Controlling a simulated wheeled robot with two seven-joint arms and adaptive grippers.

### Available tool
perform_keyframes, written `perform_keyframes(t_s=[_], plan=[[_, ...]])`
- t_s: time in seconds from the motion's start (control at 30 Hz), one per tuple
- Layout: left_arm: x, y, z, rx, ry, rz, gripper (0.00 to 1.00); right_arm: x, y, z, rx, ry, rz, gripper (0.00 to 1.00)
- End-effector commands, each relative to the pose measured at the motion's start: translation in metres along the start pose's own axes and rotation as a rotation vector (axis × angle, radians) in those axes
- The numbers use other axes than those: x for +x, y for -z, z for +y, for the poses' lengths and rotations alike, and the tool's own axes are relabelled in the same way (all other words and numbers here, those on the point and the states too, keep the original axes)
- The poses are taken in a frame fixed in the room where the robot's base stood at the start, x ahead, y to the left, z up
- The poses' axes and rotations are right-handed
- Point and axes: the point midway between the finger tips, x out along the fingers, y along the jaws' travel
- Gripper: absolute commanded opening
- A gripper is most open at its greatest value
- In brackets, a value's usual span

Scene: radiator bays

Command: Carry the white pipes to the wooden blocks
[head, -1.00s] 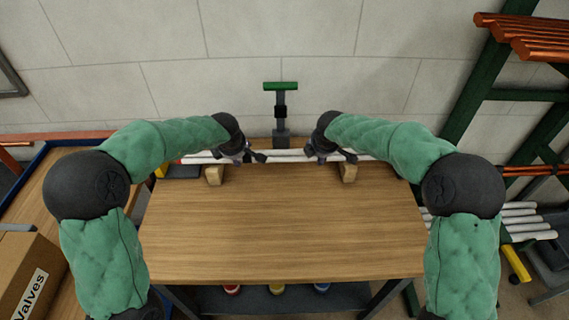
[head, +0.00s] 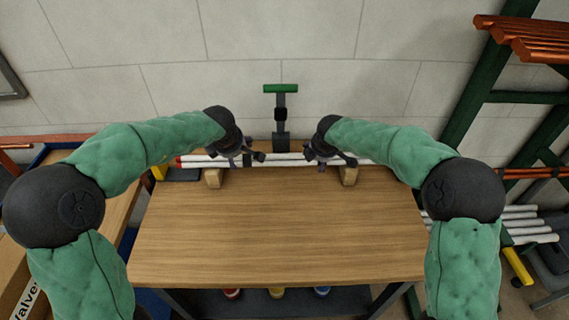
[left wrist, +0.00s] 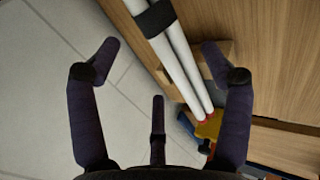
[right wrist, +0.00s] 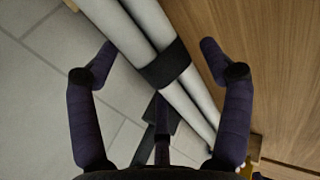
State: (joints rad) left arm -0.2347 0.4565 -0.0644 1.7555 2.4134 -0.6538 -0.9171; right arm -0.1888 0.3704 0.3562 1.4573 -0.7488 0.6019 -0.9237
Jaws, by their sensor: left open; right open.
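My left gripper (head: 247,158) is open above the pipes near the left block. My right gripper (head: 330,158) is open at the pipes near the right block. In the right wrist view the pipes (right wrist: 150,25) pass between its spread fingers, with a black band (right wrist: 166,64) around them.
The wooden tabletop (head: 280,230) is clear in front of the pipes. A dark post with a green crossbar (head: 280,87) stands behind them. A green rack (head: 490,90) with copper pipes (head: 525,35) is at right, with more white pipes (head: 525,223) low down.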

Motion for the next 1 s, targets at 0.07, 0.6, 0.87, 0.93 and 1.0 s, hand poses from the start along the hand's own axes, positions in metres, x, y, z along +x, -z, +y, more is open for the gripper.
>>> perform_keyframes(t_s=[0.07, 0.6, 0.87, 0.93, 1.0], plan=[[-0.017, 0.0, 0.001, 0.0, -0.004, 0.0, 0.79, 0.0, 0.0, 0.0, 0.0, 0.0, 0.0, 0.79], [-0.06, 0.0, 0.0, 0.0, 0.002, 0.001, 0.79, -0.013, 0.0, 0.001, 0.001, -0.002, 0.001, 0.79], [-0.06, 0.0, 0.0, 0.0, 0.001, 0.001, 0.79, -0.061, 0.0, 0.001, 0.0, -0.004, 0.001, 0.79], [-0.06, 0.0, 0.0, 0.0, 0.001, 0.001, 0.79, -0.075, 0.0, 0.001, 0.0, -0.004, 0.0, 0.79], [-0.06, 0.0, 0.0, -0.001, 0.001, 0.001, 0.79, -0.087, 0.0, 0.001, 0.001, -0.004, 0.001, 0.79]])
